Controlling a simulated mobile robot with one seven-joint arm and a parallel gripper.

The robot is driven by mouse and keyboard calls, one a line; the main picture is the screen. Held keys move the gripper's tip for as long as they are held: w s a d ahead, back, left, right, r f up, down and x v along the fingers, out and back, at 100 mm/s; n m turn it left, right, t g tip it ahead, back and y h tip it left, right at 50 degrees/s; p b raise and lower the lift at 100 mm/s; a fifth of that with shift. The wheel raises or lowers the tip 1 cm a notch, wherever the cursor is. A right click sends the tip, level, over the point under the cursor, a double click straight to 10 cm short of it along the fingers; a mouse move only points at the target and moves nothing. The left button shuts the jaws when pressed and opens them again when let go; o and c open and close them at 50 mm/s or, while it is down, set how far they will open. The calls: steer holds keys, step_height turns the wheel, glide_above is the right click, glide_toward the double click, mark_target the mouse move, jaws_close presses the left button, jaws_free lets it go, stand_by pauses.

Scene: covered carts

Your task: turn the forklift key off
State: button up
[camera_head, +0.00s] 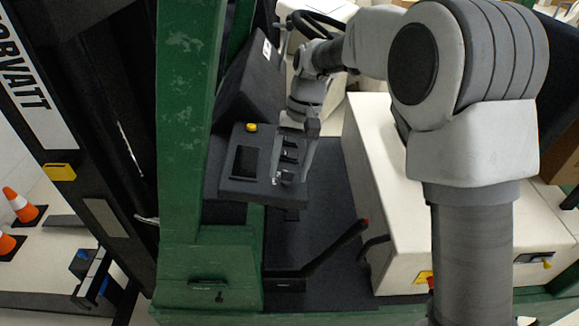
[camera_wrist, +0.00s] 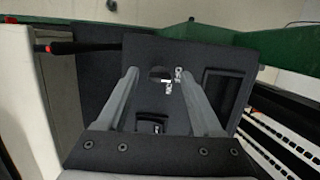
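The forklift's dark control panel (camera_head: 232,187) stands beside a green post, with a yellow button (camera_head: 251,128) at its top. My gripper (camera_head: 290,170) reaches down over the panel's right side. In the wrist view my gripper (camera_wrist: 160,73) is open, its two grey fingers spread apart with nothing held. The small silver key (camera_wrist: 168,88) shows between the fingers, closer to the right one, beside a round dark spot on the panel. I cannot tell how far the fingertips are from the key. In the head view the fingers mostly hide the key area.
A black lever with a red tip (camera_head: 350,237) rises below the panel. A steering wheel (camera_head: 318,24) is behind my arm. A cream-coloured forklift body (camera_head: 385,180) stands at right. The green post (camera_head: 185,130) is close on the panel's left. Orange cones (camera_head: 20,205) stand far left.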

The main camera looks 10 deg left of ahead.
steer(key=v, duration=1.7)
steer(key=shift+r, duration=0.2)
steer(key=shift+d, duration=0.15)
